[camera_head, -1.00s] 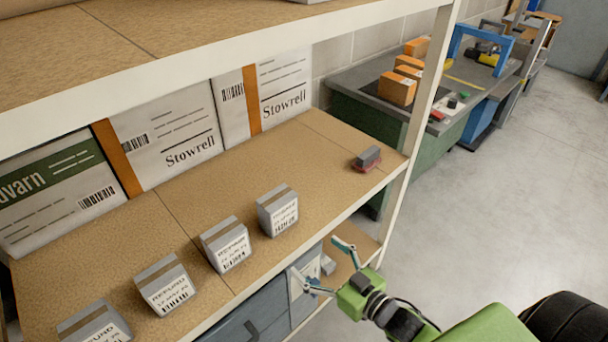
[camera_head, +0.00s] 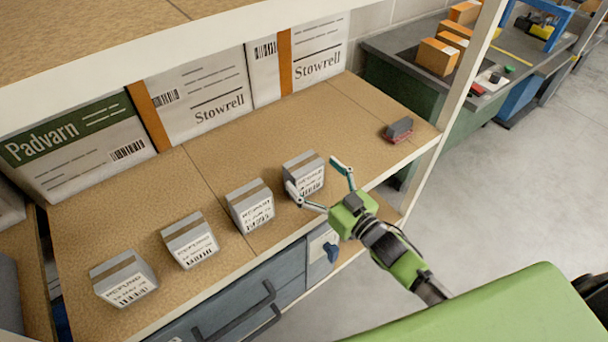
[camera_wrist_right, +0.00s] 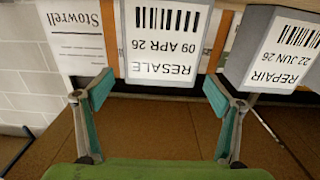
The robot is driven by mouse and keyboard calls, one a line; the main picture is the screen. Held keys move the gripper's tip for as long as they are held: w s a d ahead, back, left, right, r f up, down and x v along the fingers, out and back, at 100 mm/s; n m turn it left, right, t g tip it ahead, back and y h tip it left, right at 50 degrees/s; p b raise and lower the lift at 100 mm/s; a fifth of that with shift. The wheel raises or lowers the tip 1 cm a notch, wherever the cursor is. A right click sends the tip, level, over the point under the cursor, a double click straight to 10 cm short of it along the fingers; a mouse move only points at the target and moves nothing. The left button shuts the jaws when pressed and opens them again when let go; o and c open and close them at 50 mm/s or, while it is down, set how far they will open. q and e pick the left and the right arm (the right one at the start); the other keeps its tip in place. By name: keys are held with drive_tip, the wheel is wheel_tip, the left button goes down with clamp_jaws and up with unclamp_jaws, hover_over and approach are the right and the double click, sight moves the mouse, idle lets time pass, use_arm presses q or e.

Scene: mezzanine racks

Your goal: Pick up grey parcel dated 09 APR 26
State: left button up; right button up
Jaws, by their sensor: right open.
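The grey parcel dated 09 APR 26 (camera_wrist_right: 165,45) shows its white RESALE label upside down in the right wrist view. In the head view it appears to be the rightmost grey parcel of the row (camera_head: 304,170), upright on the middle shelf; its print is too small to read there. My right gripper (camera_head: 315,174) is open and empty in front of this parcel. In the wrist view its fingertips (camera_wrist_right: 157,88) are apart, near the two sides of the parcel's label face, not closed on it. My left gripper is not in view.
A parcel labelled REPAIR 22 JUN 26 (camera_wrist_right: 272,50) stands close beside it; more grey parcels (camera_head: 190,240) continue leftward. Large Stowrell boxes (camera_head: 205,90) line the shelf's back. A small grey item on a red base (camera_head: 398,130) sits at the right end. An upper shelf (camera_head: 150,40) overhangs.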

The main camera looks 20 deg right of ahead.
sight(303, 166)
drive_tip(key=x, duration=0.4)
drive_tip(key=shift+w+a+f+p, duration=0.1)
drive_tip(key=shift+w+f+p, duration=0.1)
drive_tip(key=shift+p, duration=0.15)
drive_tip(key=c, duration=1.4)
drive_tip(key=shift+r, duration=0.15)
